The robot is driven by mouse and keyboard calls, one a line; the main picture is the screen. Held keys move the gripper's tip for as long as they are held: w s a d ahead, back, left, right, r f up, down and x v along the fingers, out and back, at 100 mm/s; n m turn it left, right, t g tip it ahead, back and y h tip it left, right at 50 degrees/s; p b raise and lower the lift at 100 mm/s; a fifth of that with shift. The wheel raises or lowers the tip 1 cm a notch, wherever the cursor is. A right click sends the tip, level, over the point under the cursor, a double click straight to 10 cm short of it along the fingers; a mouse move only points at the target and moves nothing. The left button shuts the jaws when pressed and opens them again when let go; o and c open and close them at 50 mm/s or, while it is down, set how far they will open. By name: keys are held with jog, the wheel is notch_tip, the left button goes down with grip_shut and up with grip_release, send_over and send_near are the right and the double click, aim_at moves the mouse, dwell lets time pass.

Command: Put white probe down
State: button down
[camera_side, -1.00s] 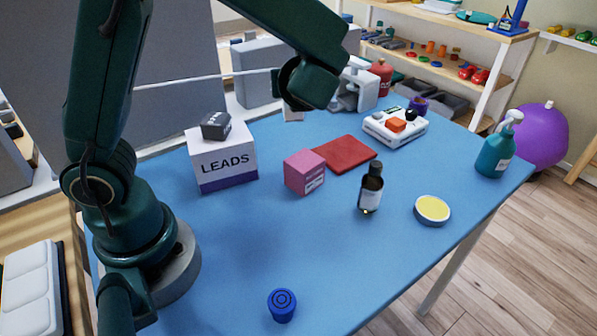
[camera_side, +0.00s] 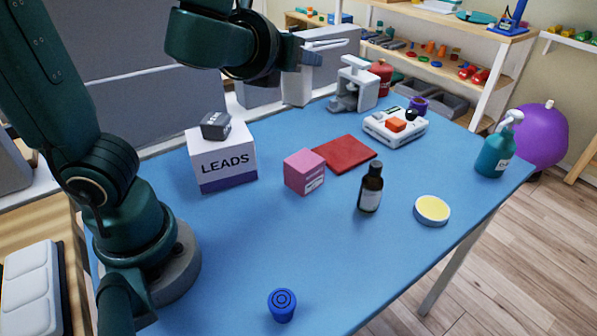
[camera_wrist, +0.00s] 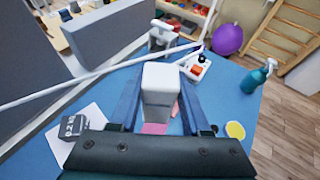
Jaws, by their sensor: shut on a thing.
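My gripper (camera_side: 304,62) is shut on the white probe (camera_side: 297,88), holding it in the air over the far part of the blue table. In the wrist view the probe (camera_wrist: 160,88) sits between the two blue-grey fingers of my gripper (camera_wrist: 159,80). A white-grey stand (camera_side: 345,101) is on the table just right of the probe in the side view; it also shows beyond the probe in the wrist view (camera_wrist: 163,36). The probe's lower end is clear of the tabletop, as far as I can tell.
A white cord (camera_wrist: 80,82) crosses the wrist view behind the probe. The blue table's (camera_side: 300,240) near middle is clear.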

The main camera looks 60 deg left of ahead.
jog(key=shift+s+a+f+n+g+y, duration=0.15)
jog(key=shift+s+f+n+g+y, duration=0.1)
jog(key=shift+f+n+g+y, duration=0.3)
jog(key=shift+s+a+f+n+g+y, duration=0.1)
jog(key=shift+s+f+n+g+y, duration=0.15)
jog(key=shift+f+n+g+y, duration=0.25)
jog(key=s+d+f+n+g+h, duration=0.1)
jog(key=s+f+n+g+h, duration=0.1)
jog(key=s+f+n+g, duration=0.55)
jog(key=s+d+f+n+g+h, duration=0.1)
jog(key=s+d+f+n+g, duration=0.15)
jog(key=s+n+g, duration=0.9)
jog(key=w+d+r+n+g+h, duration=0.15)
jog(key=w+d+n+h, duration=0.35)
jog(key=n+h, duration=0.9)
jog(key=w+a+r+n+t+h, duration=0.25)
jog(key=w+n+t+h, duration=0.35)
jog(key=w+n+t, duration=0.6)
jog(key=shift+n+g, duration=0.25)
jog(key=shift+g, duration=0.25)
jog(key=shift+s+d+f, duration=0.45)
jog(key=shift+d+f, duration=1.4)
jog(key=shift+d, duration=0.1)
jog(key=shift+s+d+f, duration=0.5)
jog(key=shift+d+f, duration=1.3)
jog(key=shift+d, duration=0.15)
jog(key=shift+s+d+f, duration=0.45)
jog(key=shift+d+f, duration=1.4)
jog(key=shift+d, duration=0.1)
